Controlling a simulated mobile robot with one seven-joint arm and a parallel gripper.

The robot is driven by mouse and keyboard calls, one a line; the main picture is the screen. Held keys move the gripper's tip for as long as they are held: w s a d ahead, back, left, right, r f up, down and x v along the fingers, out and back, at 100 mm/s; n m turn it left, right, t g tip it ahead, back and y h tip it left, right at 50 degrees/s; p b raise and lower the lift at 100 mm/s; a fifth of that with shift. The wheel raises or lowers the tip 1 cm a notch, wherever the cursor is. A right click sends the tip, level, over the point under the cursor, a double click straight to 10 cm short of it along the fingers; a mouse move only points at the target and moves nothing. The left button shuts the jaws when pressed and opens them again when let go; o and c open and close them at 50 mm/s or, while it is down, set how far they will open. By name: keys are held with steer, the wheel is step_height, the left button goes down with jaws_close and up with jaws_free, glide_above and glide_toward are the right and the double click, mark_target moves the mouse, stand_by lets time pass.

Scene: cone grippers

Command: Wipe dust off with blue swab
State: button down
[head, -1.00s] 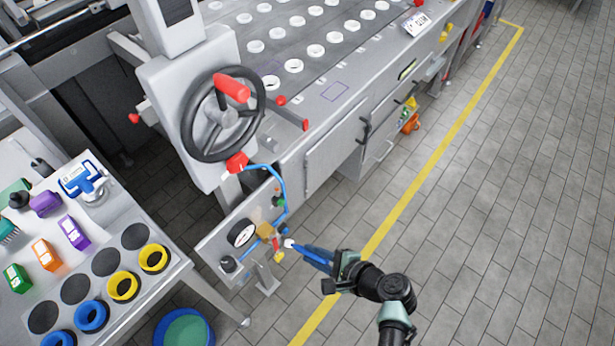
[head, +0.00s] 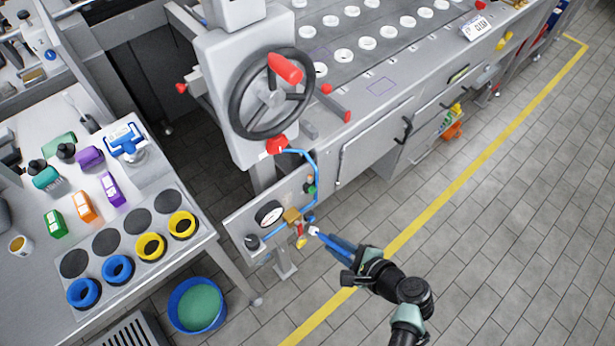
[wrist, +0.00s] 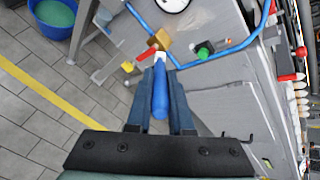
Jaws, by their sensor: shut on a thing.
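My gripper (head: 345,250) is shut on the blue swab. The swab (wrist: 160,95) lies lengthwise between the two long blue fingers in the wrist view, its pale tip pointing away from me. In the head view its white tip (head: 314,231) is just right of the valve fittings. The brass block (head: 292,216) and the red-and-yellow handle (head: 301,240) are at the panel's lower right. I cannot tell whether the tip touches them. The brass block also shows in the wrist view (wrist: 160,40), close beyond the tip. No dust can be made out.
A round gauge (head: 269,213) and blue pipe (head: 316,170) are on the panel. A handwheel (head: 272,92) stands above it. A table (head: 228,262) with yellow and blue rings is at left, a blue bucket (head: 176,318) below. Open floor is at right.

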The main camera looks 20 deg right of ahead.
steer(key=shift+w+a+b, duration=0.1)
steer(key=shift+w+a, duration=0.3)
steer(key=shift+w, duration=0.75)
steer(key=shift+w+a+b, duration=0.15)
steer(key=shift+w+a, duration=0.3)
steer(key=shift+w, duration=0.75)
steer(key=shift+w+a+b, duration=0.1)
steer(key=shift+w+a, duration=0.3)
steer(key=shift+w, duration=0.75)
steer(key=shift+w+a, duration=0.25)
steer(key=shift+w, duration=0.4)
steer(key=shift+r, duration=0.1)
step_height(320, 180, up, 3)
steer(key=p, duration=0.3)
steer(key=shift+s, duration=0.15)
step_height(320, 180, up, 6)
steer(key=p, duration=0.6)
steer(key=shift+f+b, duration=4.2)
steer(key=shift+f, duration=0.45)
step_height(320, 180, up, 9)
steer(key=p, duration=0.9)
steer(key=b, duration=0.6)
glide_above(314, 229)
steer(key=w, duration=0.1)
steer(key=shift+w+a+f, duration=0.1)
steer(key=shift+a+f, duration=0.05)
steer(key=shift+f, duration=2.9)
